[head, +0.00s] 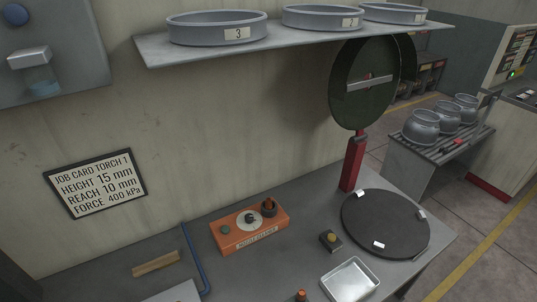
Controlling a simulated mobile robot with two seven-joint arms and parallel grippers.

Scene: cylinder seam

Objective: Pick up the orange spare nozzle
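A small orange piece (301,295) with a rounded top stands at the bottom edge of the head view. It is cut off by the frame, and it may be the orange spare nozzle. An orange box (233,237) with a front label, possibly about the nozzle, sits on the grey bench. Neither of my grippers shows in this view.
A metal tray (328,285), a small dark block with a yellowish knob (330,238) and a black round turntable (385,232) with light clamps stand on the bench (310,215). A red post (353,163) rises behind. A shelf (290,41) with numbered rings overhangs the back.

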